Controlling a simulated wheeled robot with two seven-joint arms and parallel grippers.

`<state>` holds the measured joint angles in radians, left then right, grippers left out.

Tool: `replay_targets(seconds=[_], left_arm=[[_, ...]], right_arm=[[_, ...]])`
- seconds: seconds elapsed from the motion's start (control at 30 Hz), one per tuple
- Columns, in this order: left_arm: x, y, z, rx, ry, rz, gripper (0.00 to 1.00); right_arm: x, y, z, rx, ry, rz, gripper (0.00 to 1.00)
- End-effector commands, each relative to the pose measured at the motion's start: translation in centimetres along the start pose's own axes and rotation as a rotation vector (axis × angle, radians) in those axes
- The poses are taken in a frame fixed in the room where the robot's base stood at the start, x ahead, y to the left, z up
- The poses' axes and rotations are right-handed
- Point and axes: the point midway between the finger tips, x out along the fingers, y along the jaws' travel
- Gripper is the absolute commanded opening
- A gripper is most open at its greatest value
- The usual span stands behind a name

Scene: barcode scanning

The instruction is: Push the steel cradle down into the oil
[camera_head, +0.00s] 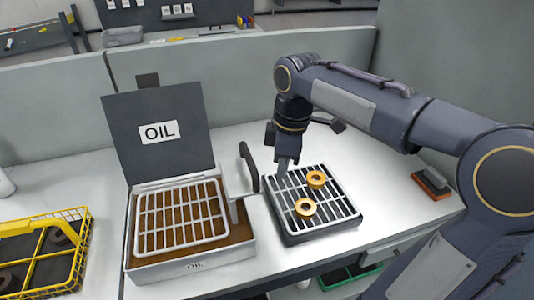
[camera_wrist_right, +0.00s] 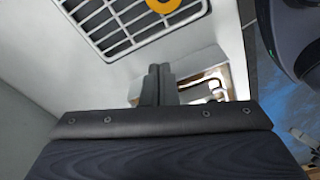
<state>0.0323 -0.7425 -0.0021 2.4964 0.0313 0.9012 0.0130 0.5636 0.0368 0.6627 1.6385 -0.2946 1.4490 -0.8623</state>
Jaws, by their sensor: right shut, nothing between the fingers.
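The steel cradle (camera_head: 183,227) is a light wire grid lying in the open oil box (camera_head: 195,264). Brown oil (camera_head: 240,230) shows between and beside its bars; I cannot tell how deep the cradle sits. A dark upright handle (camera_head: 249,166) rises on a metal bracket at the box's right side. My right gripper (camera_head: 283,172) is shut and empty, pointing down to the right of the handle, by the back left corner of the draining rack, and apart from the cradle. Its closed fingers (camera_wrist_right: 156,82) show in the right wrist view. My left gripper is not in view.
The dark draining rack (camera_head: 322,230) holds two brass rings (camera_head: 305,208). The box's OIL lid (camera_head: 160,150) stands open behind it. A yellow wire basket (camera_head: 75,262) is at left. A brush (camera_head: 432,182) lies at right. A grey partition (camera_head: 240,80) closes the back.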

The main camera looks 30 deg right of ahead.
Motion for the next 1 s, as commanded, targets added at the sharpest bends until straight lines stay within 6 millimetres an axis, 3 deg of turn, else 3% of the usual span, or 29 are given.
replay_targets(seconds=[0.17,0.6,1.0], left_arm=[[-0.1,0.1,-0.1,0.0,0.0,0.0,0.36],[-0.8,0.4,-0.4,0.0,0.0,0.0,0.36],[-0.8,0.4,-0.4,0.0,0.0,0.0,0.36]], right_arm=[[-1.1,0.1,0.4,0.007,0.0,0.004,0.0],[-7.6,0.7,3.4,0.037,0.0,0.005,0.0],[-8.2,0.8,3.7,0.04,0.0,0.003,0.0]])
